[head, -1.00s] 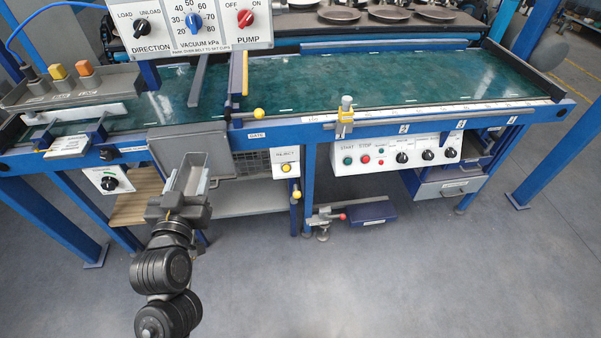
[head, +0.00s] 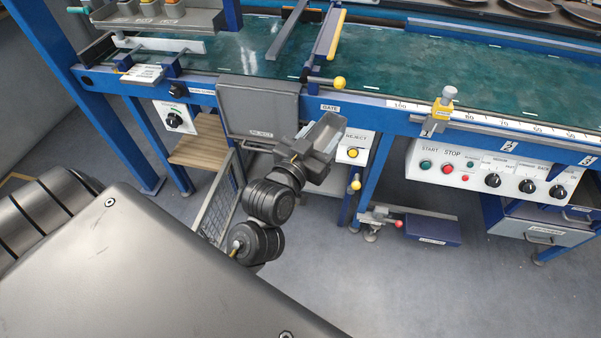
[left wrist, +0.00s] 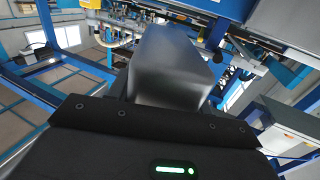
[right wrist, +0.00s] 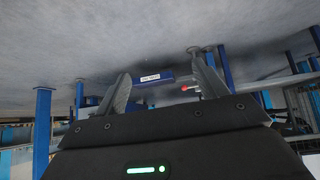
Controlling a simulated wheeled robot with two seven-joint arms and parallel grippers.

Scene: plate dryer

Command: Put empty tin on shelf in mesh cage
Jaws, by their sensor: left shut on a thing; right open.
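The empty tin is a grey, open-topped metal loaf tin (head: 324,130). My left gripper (head: 314,158) is shut on it in the head view, holding it in the air in front of the bench, right of the grey hanging panel. The tin also fills the middle of the left wrist view (left wrist: 172,65). A mesh panel of the cage (head: 216,205) stands below the bench, left of my left arm. A pale shelf (head: 262,166) shows partly behind the arm; the cage interior is mostly hidden. My right gripper (right wrist: 163,92) is open and empty in the right wrist view.
The grey panel (head: 258,108) hangs from the bench front. A wooden shelf (head: 200,143) is at left. A blue box (head: 432,229) lies low at right; the front floor is clear.

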